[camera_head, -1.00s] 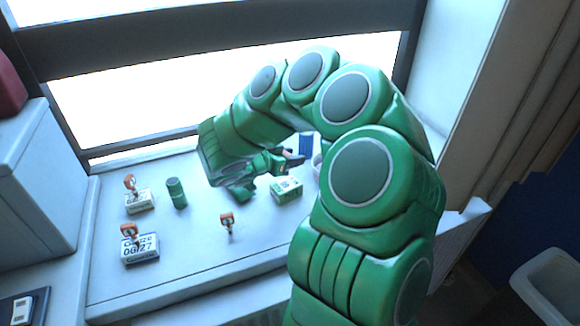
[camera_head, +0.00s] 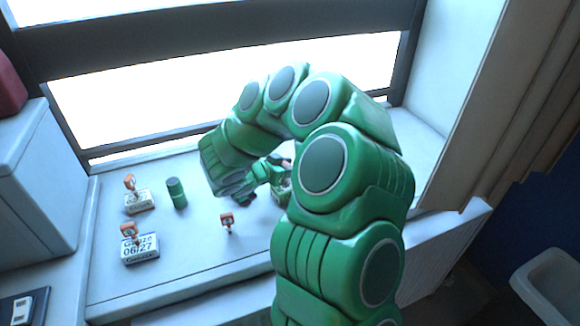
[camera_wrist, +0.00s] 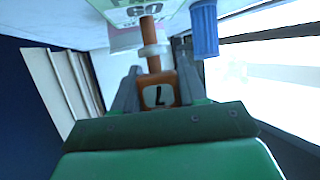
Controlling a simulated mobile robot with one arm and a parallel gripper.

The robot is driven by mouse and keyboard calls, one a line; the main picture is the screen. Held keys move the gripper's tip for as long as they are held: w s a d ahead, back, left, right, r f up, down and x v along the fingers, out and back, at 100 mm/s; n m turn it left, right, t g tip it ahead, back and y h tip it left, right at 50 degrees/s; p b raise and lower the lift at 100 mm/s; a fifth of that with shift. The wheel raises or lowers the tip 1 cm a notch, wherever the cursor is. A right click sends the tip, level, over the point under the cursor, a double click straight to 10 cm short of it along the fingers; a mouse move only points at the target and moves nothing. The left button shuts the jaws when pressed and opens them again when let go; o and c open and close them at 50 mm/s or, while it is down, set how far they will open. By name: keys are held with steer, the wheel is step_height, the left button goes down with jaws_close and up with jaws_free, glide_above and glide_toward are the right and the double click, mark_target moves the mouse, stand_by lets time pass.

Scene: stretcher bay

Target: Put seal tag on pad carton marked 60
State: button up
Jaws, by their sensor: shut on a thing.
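My gripper (camera_wrist: 158,88) is shut on an orange seal tag (camera_wrist: 160,92) with a black mark like an "L". The tag's orange stem and pale collar (camera_wrist: 153,50) point away from the jaws toward the pad carton marked 60 (camera_wrist: 140,10), at the top of the wrist view. I cannot tell whether the stem touches it. In the head view the green and white carton (camera_head: 281,192) is mostly hidden behind my gripper and arm. Another orange tag (camera_head: 227,220) stands alone on the counter.
Two more cartons, one at the back left (camera_head: 139,203) and one at the front left (camera_head: 140,249), each have an orange tag on top. A green cylinder (camera_head: 176,193) stands near the window. A ribbed blue container (camera_wrist: 204,28) is beside the carton marked 60.

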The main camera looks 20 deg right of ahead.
steer(key=shift+f, duration=0.15)
steer(key=o, duration=1)
